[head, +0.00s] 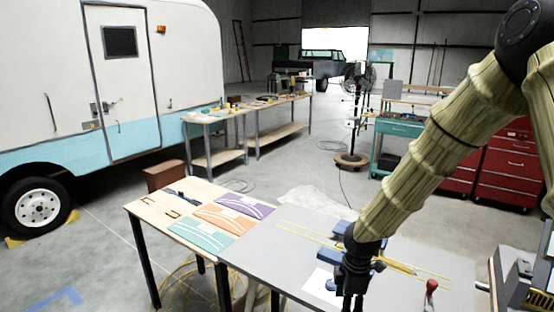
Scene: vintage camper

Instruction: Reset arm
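My arm comes down from the upper right in the head view. My gripper (353,300) is black and points down over the grey table (262,262). Its fingertips are at the bottom edge of the picture and small, so I cannot tell whether they are apart. I see nothing clearly held in it. Blue blocks (327,256) and thin yellow rods (310,234) lie on the grey table around and behind the gripper. A white sheet with a blue mark (319,287) lies left of the gripper.
A wooden table (150,207) with purple (243,205), orange and teal panels adjoins on the left. A red-topped tool (431,287) stands right of my gripper. A grey machine (515,275) is at the right edge. A camper (60,80), workbenches, a fan and red cabinets stand farther back.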

